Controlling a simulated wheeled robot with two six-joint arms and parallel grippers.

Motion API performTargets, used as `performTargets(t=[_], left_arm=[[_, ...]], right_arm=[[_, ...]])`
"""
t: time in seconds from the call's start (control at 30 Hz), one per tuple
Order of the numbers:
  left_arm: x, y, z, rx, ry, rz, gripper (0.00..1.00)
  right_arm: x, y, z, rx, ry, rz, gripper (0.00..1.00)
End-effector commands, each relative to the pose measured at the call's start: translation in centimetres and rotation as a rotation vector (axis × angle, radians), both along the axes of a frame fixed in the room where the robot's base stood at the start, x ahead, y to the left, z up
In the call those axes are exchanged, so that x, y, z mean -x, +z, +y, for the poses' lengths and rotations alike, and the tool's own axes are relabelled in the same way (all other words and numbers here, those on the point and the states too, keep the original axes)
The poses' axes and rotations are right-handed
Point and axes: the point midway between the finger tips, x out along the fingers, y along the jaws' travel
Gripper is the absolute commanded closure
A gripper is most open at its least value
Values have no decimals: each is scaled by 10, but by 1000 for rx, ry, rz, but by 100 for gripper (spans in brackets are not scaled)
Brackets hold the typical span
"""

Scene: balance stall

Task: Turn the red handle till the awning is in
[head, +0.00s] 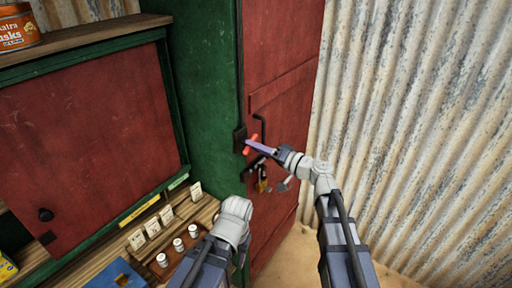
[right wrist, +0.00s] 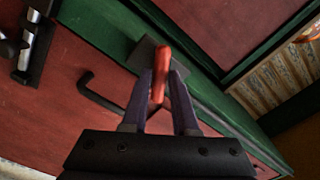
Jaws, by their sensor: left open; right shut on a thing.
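The red handle (head: 251,143) sits on a dark square plate at the edge of the green post, beside the red door. My right gripper (head: 254,147) is shut on the handle; the fingers close on it from the lower right. In the right wrist view the red handle (right wrist: 160,78) stands between the two fingertips. My left gripper (head: 236,218) is lower, in front of the stall counter, and is open; its fingers are hard to make out. I cannot make out the awning in either view.
A black bar handle (head: 261,130) and a brass padlock (head: 262,185) are on the red door (head: 285,95) close to my right gripper. A counter with several small jars (head: 178,244) lies left of my left arm. A corrugated wall (head: 420,130) stands at right.

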Motion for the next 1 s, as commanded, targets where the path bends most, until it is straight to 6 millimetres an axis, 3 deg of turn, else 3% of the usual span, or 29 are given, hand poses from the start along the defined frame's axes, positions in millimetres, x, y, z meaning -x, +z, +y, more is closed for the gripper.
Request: performTargets(t=[0.8,1.0], left_arm=[[0,-1,0,0,0,0,50],[0,-1,0,0,0,0,50]], right_arm=[[1,-1,0,456,3,-623,100],[0,-1,0,501,2,-687,100]])
